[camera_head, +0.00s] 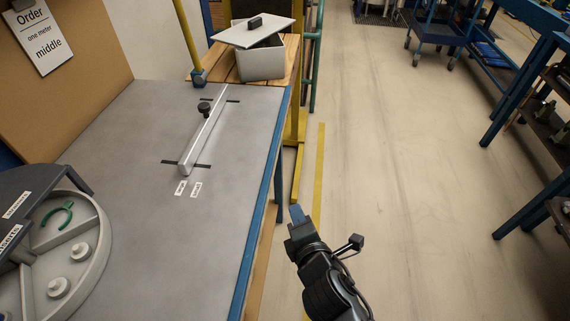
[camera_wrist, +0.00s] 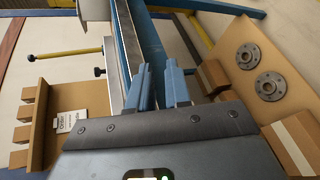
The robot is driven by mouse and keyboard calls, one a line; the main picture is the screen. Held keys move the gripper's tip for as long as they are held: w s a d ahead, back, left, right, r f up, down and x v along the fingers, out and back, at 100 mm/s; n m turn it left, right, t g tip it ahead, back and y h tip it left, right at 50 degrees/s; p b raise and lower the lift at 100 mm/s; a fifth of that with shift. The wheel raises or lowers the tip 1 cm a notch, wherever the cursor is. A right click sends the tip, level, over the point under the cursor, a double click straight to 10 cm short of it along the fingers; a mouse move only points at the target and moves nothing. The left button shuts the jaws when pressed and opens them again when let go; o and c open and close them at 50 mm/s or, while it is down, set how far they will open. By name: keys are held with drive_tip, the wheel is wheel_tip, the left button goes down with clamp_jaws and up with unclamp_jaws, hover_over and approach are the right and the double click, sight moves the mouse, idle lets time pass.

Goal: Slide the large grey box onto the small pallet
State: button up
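A grey box (camera_head: 261,65) stands on wooden slats (camera_head: 213,70) beyond the far end of the bench in the head view. Its lid (camera_head: 237,35), with a black handle, lies tilted and askew on top. The slats may be the small pallet; I cannot tell from here. My gripper (camera_head: 296,212) is in the aisle just right of the bench's blue edge, well short of the box and apart from it. In the wrist view my gripper's two blue fingers (camera_wrist: 160,82) have a narrow gap between them, with nothing held. The box is not recognisable in the wrist view.
The grey bench (camera_head: 140,130) carries a metal bar (camera_head: 205,130) with a black knob and a round tray (camera_head: 85,245). Yellow and green posts stand near the box. Blue tables (camera_head: 520,85) and a blue cart (camera_head: 440,30) stand at the right. The aisle floor between is clear.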

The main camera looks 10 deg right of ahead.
drive_tip(key=s+d+r+m+b, duration=0.2)
drive_tip(key=s+m, duration=0.5)
drive_tip(key=s, duration=0.5)
drive_tip(key=s+d+r+m+b, duration=0.2)
drive_tip(key=s+d+m+b, duration=0.2)
drive_tip(key=s+m, duration=0.3)
drive_tip(key=s+d+r+m+b, duration=0.3)
drive_tip(key=s+m, duration=0.4)
drive_tip(key=s, duration=1)
drive_tip(key=shift+t+y+b, duration=0.4)
drive_tip(key=shift+b, duration=0.15)
drive_tip(key=shift+w, duration=0.1)
